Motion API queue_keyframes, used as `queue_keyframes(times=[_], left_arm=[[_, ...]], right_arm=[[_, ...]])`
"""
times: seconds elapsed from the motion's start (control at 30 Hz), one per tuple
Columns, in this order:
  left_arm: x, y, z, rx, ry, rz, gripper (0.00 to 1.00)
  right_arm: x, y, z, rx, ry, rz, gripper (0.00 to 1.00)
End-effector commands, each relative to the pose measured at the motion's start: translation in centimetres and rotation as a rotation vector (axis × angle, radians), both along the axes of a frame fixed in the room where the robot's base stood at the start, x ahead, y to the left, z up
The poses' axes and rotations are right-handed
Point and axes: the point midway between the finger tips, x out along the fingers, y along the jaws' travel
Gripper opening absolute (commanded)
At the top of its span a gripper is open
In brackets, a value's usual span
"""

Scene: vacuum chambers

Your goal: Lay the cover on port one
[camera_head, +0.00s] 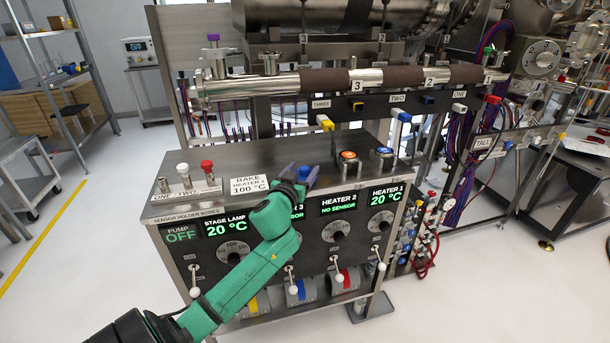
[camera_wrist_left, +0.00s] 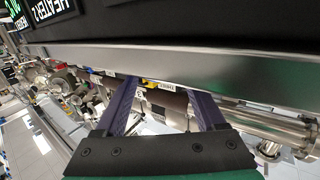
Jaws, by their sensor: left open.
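My left gripper (camera_head: 300,170) is over the top of the grey console, its two purple fingers apart. A blue-topped item (camera_head: 304,172) shows at the fingers in the head view; I cannot tell how far behind them it is. In the left wrist view the gripper (camera_wrist_left: 165,100) is open, with no object held between the fingers. TWO (camera_head: 397,98) and THREE (camera_head: 321,104) are further left. I cannot tell which piece is the cover. My right gripper is out of view.
The console top (camera_head: 230,205) carries several posts with red and white caps (camera_head: 207,166) at the left and round orange (camera_head: 348,156) and blue (camera_head: 384,153) tops at the right. A yellow plug (camera_head: 326,123) and blue plug (camera_head: 403,116) hang behind, below the pipe (camera_head: 270,84).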

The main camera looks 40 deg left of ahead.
Motion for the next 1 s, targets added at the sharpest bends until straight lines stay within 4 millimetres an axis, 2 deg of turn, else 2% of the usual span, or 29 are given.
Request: queue_keyframes(times=[0.23,0.5,0.57,0.6,0.7,1.0], left_arm=[[3.9,1.4,-0.3,0.002,-0.001,0.001,0.72],[4.5,1.6,-0.4,0.001,-0.001,-0.001,0.72],[4.4,1.6,-0.4,0.001,-0.001,-0.001,0.49],[4.4,1.6,-0.4,0.001,-0.001,-0.001,0.34],[4.4,1.6,-0.4,0.001,-0.001,-0.001,0.00],[4.4,1.6,-0.2,0.001,-0.001,-0.001,0.00]], right_arm=[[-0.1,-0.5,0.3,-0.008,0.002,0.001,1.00],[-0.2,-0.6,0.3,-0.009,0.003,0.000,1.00],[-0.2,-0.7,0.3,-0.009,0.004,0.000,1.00],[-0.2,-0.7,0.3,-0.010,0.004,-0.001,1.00],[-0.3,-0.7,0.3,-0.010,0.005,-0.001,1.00],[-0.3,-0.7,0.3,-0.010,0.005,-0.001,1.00]])
